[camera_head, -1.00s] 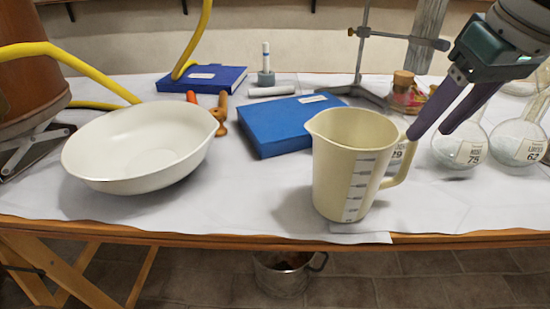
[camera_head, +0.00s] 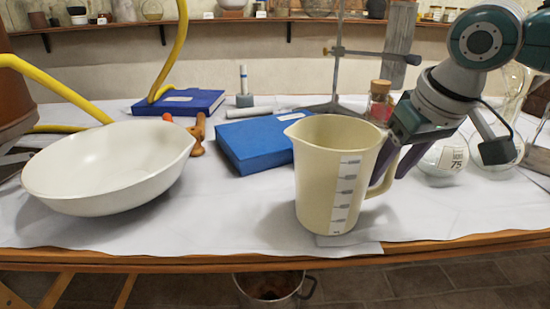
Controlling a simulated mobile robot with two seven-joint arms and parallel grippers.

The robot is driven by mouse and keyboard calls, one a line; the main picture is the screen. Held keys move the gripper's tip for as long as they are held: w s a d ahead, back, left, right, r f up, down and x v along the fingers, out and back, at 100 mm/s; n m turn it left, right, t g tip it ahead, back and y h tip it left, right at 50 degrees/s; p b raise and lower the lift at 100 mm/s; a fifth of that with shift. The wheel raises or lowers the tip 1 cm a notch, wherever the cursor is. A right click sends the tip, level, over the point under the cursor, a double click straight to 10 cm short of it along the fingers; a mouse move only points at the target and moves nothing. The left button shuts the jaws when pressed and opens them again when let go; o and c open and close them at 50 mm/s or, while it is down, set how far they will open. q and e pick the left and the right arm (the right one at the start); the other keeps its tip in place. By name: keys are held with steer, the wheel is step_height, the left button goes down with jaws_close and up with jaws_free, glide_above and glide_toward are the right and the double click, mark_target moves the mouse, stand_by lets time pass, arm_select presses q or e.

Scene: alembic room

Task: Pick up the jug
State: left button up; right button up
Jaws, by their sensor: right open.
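The cream jug (camera_head: 322,185) stands upright near the front edge of the table, its spout to the left and its handle (camera_head: 384,180) to the right. A grey measuring scale runs down its side. My right gripper (camera_head: 392,165) is open at the jug's handle, behind and to the right of the body. Its dark purple fingers are partly hidden by the jug and handle, so I cannot tell whether they touch it. The jug stands on the table. My left gripper is not in view.
A white bowl (camera_head: 108,168) stands to the left. A blue book (camera_head: 254,142) lies behind the jug. A corked bottle (camera_head: 380,102), a metal stand (camera_head: 338,60) and round glass flasks (camera_head: 446,158) crowd the back right. Cloth between bowl and jug is clear.

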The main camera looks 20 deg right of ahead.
jaws_close()
stand_by(0.3)
steer(key=shift+r, duration=0.1)
stand_by(1.0)
